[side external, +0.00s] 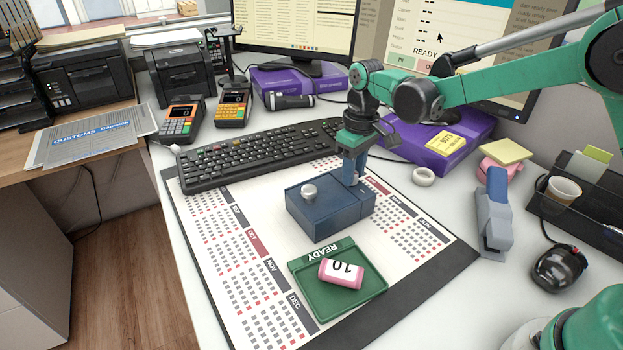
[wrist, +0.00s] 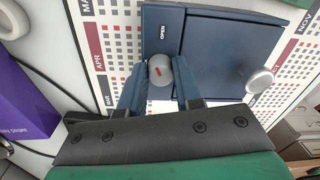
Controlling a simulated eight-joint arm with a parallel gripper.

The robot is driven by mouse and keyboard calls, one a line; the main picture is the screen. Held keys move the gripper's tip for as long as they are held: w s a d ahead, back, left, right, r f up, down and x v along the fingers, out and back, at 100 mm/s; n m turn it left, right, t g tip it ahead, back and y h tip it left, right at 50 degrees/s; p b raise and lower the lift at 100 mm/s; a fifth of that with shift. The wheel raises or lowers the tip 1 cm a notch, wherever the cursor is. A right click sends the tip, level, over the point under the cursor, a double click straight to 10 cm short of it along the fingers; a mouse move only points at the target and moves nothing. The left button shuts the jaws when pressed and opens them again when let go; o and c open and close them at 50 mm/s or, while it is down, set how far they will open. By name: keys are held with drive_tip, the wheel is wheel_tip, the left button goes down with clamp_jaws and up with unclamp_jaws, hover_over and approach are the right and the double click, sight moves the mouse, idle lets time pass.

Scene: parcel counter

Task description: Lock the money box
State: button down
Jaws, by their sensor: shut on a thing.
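The dark blue money box (side external: 325,213) sits on the calendar desk mat with its lid down. A round silver knob (side external: 309,191) stands on the lid; it also shows at the right in the wrist view (wrist: 260,82). My gripper (side external: 353,172) points down at the box's far right part. In the wrist view its two blue fingers (wrist: 160,76) are shut on the dial. Any marking under the fingers is hidden.
A green READY tray (side external: 340,304) holding a pink-and-white item marked 10 (side external: 341,273) lies in front of the box. A keyboard (side external: 260,155) is behind. A white tape roll (side external: 424,176), a stapler (side external: 494,215) and a mouse-like black object (side external: 560,268) stand at the right.

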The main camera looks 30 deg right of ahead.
drive_tip(key=n, duration=0.6)
drive_tip(key=shift+n, duration=0.3)
drive_tip(key=n, duration=0.5)
drive_tip(key=shift+w+n, duration=0.1)
drive_tip(key=shift+n, duration=0.2)
drive_tip(key=shift+h, duration=0.3)
drive_tip(key=c, duration=0.6)
unclamp_jaws()
drive_tip(key=shift+w+r, duration=0.1)
drive_tip(key=shift+r, duration=2.7)
